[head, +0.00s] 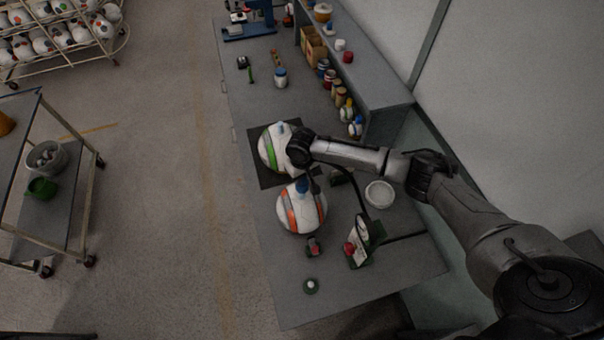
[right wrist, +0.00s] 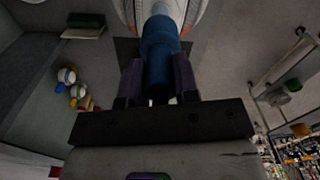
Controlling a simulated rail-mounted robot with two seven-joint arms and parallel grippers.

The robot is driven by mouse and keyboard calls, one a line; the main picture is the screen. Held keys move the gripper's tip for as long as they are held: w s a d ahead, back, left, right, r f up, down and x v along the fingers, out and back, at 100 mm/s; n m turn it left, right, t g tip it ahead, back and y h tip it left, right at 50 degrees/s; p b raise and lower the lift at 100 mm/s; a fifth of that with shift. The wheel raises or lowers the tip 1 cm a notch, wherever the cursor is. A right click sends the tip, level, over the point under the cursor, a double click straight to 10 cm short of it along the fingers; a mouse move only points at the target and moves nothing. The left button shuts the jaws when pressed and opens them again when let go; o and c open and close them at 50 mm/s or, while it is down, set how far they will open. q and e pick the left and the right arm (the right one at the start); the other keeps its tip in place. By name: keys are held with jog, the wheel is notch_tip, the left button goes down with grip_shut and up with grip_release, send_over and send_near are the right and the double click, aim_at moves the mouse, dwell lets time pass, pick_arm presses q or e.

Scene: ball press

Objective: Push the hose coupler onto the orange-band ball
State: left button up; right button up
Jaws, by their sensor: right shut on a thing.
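The orange-band ball (head: 301,213) is white with orange bands and sits on the bench in the head view. Part of it shows at the top of the right wrist view (right wrist: 182,10). My right gripper (right wrist: 158,82) is shut on the blue hose coupler (right wrist: 158,55), with dark fingers on either side. The coupler's pale front end points at the ball. In the head view, the coupler (head: 302,185) is at the ball's far, upper side. I cannot tell whether it touches or is seated. My left gripper is not in view.
A green-band ball (head: 270,153) rests on a dark mat just behind, partly under my right wrist. Bottles line the shelf side. The bench's front end is mostly clear.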

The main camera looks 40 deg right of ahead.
jog(key=shift+f, duration=0.1)
dwell(0.7)
jog(key=shift+p, duration=0.4)
dwell(0.3)
jog(key=shift+p, duration=0.45)
dwell(0.3)
dwell(0.6)
jog(key=shift+p, duration=0.4)
dwell(0.3)
jog(key=shift+f+b, duration=0.4)
jog(key=shift+f, duration=0.4)
jog(key=shift+f+b, duration=0.45)
jog(key=shift+f, duration=0.45)
